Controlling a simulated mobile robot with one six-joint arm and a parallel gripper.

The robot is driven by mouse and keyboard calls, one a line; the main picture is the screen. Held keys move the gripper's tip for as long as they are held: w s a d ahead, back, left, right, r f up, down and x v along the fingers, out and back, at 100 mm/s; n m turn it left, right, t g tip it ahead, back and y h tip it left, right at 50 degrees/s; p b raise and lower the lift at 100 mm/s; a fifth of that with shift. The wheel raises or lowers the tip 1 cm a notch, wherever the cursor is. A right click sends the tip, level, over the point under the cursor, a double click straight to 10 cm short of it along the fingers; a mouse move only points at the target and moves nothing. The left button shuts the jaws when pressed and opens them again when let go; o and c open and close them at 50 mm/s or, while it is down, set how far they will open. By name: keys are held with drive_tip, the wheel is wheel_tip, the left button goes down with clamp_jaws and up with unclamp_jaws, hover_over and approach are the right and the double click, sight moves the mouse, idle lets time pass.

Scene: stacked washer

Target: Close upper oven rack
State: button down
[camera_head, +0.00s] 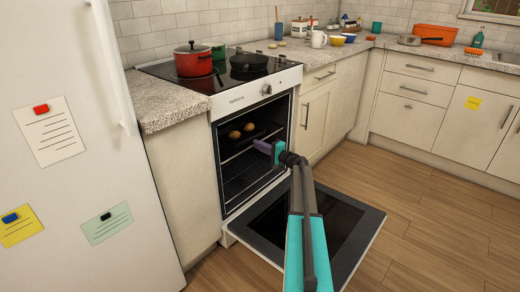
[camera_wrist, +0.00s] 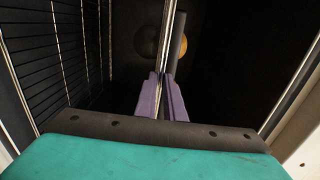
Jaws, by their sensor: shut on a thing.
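The oven (camera_head: 254,110) stands open, with its dark door (camera_head: 345,225) folded down in front. The upper oven rack (camera_head: 242,150) is inside the cavity and carries a dark tray with two round brown items (camera_head: 234,134). My gripper (camera_head: 262,147) reaches over the open door to the front of the upper rack. In the wrist view, its purple fingers (camera_wrist: 166,97) are closed around the thin metal front edge of the upper rack (camera_wrist: 170,40). One brown item shows beyond the fingers, partly hidden by that edge. The exact grip point is hard to see in the head view.
A lower rack (camera_head: 245,182) sits below in the oven. A red pot (camera_head: 193,62), a green pot and a black pan (camera_head: 247,62) stand on the cooktop. The white fridge (camera_head: 75,190) is at left. The wooden floor (camera_head: 430,225) at right is clear.

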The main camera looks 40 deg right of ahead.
drive_tip(key=shift+w+d+r, duration=0.15)
drive_tip(key=shift+w+d, duration=0.05)
drive_tip(key=c, duration=1.8)
unclamp_jaws()
drive_tip(key=shift+c, duration=0.2)
drive_tip(key=shift+a, duration=0.1)
drive_tip(key=s+d+p, duration=0.1)
drive_tip(key=s+d, duration=0.1)
drive_tip(key=s, duration=1.1)
drive_tip(key=shift+s+p, duration=0.3)
